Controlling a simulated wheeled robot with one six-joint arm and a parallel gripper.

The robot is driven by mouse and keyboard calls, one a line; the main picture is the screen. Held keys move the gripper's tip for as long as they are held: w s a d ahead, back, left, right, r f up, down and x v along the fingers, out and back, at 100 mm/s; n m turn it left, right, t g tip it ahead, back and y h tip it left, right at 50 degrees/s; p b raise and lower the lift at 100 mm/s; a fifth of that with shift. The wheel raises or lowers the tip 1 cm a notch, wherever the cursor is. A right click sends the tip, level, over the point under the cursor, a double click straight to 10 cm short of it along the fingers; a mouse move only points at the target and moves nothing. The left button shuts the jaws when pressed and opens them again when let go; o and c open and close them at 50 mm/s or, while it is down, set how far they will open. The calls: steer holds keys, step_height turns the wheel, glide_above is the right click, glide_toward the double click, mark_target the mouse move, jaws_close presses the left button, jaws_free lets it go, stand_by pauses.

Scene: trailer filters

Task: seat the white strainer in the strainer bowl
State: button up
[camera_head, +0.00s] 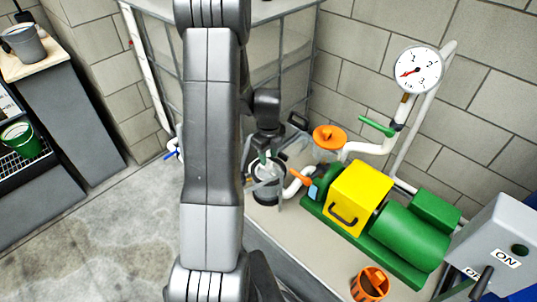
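My gripper (266,158) reaches down over the strainer bowl (269,197), a dark round housing on the pale bench left of the pump. Something white, likely the white strainer (265,172), shows at the bowl's mouth right under my gripper. The fingers are small and partly hidden, so I cannot tell whether they hold it or how deep it sits. My arm hides the area left of the bowl.
A yellow and green pump (358,193) stands right of the bowl, with an orange knob-topped part (329,137) behind it. A pressure gauge (418,68) is on the pipe. An orange basket (370,284) stands at front. A grey ON/OFF box (497,250) is at right.

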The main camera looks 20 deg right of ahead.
steer(key=shift+r, duration=0.1)
step_height(320, 180, up, 13)
steer(key=p, duration=0.1)
stand_by(0.4)
step_height(320, 180, down, 13)
steer(key=shift+f+b, duration=0.2)
steer(key=shift+b, duration=0.35)
steer(key=shift+r+p, duration=0.35)
steer(key=shift+r, duration=0.05)
